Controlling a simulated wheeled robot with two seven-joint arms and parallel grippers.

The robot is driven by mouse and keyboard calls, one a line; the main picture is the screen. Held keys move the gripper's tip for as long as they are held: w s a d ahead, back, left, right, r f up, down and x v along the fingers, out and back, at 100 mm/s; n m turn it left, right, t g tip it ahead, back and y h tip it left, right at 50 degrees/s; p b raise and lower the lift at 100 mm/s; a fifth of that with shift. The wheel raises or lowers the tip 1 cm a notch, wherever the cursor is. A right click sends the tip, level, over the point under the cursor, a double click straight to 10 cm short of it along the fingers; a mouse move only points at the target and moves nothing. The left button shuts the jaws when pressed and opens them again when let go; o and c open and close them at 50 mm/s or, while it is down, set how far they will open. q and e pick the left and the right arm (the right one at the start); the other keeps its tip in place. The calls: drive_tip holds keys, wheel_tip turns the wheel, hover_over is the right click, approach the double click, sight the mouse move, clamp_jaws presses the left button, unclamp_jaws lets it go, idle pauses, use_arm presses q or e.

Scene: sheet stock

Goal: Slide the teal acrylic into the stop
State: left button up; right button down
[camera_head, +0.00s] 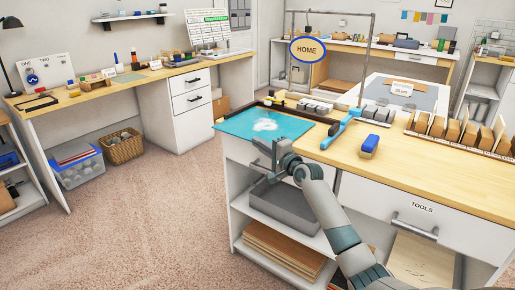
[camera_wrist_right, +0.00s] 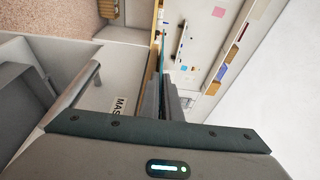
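The teal acrylic (camera_head: 240,123) is a flat sheet at the left corner of the wooden bench, with a pale white patch on top. A dark raised strip (camera_head: 300,110) runs along its far side; I cannot tell for sure if it is the stop. My right gripper (camera_head: 275,152) is at the sheet's near edge. In the right wrist view the fingers (camera_wrist_right: 162,85) are close together, with the teal acrylic (camera_wrist_right: 162,58) seen edge-on between them. They appear shut on its edge, though the contact is partly hidden. My left gripper is out of view.
A light-blue tool (camera_head: 341,130) and a blue block-like item (camera_head: 369,146) lie right of the sheet. Grey blocks (camera_head: 315,107) stand behind it. A rack of wooden pieces (camera_head: 460,132) stands farther right. The bench's front middle is clear. A grey bin (camera_head: 284,205) sits on the shelf below.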

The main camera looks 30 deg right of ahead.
drive_tip(key=shift+w+d+r+b, duration=0.2)
drive_tip(key=shift+d+b, duration=0.15)
drive_tip(key=shift+d, duration=0.25)
drive_tip(key=shift+f, duration=0.15)
idle(0.3)
drive_tip(key=c, duration=1.9)
unclamp_jaws()
drive_tip(key=shift+a+f, duration=0.1)
drive_tip(key=shift+f, duration=0.1)
drive_tip(key=shift+r, duration=0.1)
